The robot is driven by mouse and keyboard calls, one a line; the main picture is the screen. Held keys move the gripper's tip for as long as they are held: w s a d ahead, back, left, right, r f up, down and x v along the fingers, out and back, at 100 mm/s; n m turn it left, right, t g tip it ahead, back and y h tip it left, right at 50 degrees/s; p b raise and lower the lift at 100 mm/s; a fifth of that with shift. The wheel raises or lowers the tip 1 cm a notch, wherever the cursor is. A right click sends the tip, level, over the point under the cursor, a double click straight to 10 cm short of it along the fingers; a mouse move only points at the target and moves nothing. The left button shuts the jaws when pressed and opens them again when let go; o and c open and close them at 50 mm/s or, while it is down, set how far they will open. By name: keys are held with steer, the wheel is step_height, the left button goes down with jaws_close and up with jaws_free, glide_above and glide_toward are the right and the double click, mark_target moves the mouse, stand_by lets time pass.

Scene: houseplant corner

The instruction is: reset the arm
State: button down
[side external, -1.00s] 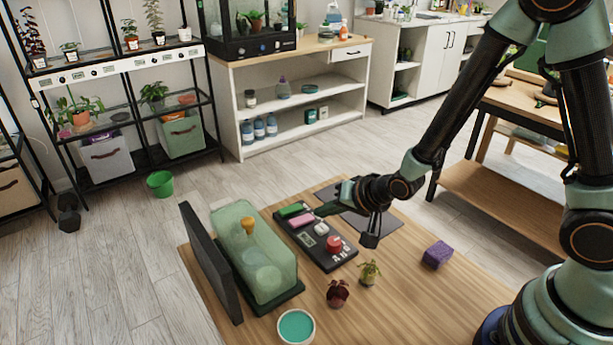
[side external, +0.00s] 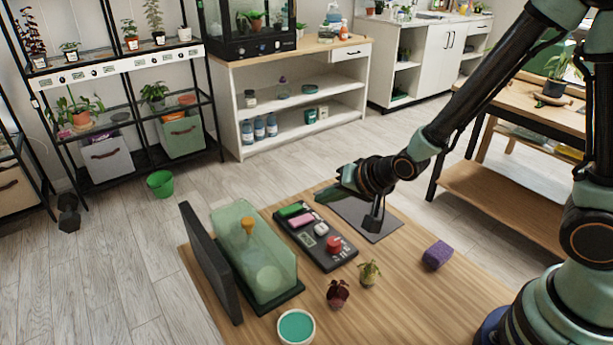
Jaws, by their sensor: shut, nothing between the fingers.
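My gripper (side external: 333,192) is shut and empty. It hangs in the air above the dark flat mat (side external: 385,226) at the back of the wooden table, pointing left. In this picture its tip lies just right of the black control panel (side external: 337,261). The panel carries a green block (side external: 290,210), a pink block (side external: 300,220), a white button (side external: 321,229) and a red knob (side external: 334,244).
A clear green case (side external: 262,285) with an orange knob and an upright dark screen (side external: 208,262) stand at the table's left. A dark red plant (side external: 337,293), a small green plant (side external: 369,274), a teal bowl (side external: 296,327) and a purple block (side external: 437,255) stand nearer the front.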

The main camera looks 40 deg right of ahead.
steer(key=shift+d+r, duration=0.1)
steer(key=shift+r, duration=0.1)
steer(key=s+d+r+n+g+h, duration=0.1)
steer(key=s+d+r+n, duration=0.2)
steer(key=s+r, duration=0.4)
steer(key=s+d+r+n+g+h, duration=0.1)
steer(key=s+d+r+n, duration=0.3)
steer(key=r, duration=0.4)
steer(key=s+d+g, duration=0.1)
steer(key=s, duration=0.1)
steer(key=shift+s+d+n, duration=0.25)
steer(key=shift+s+n, duration=0.05)
steer(key=shift+s, duration=0.1)
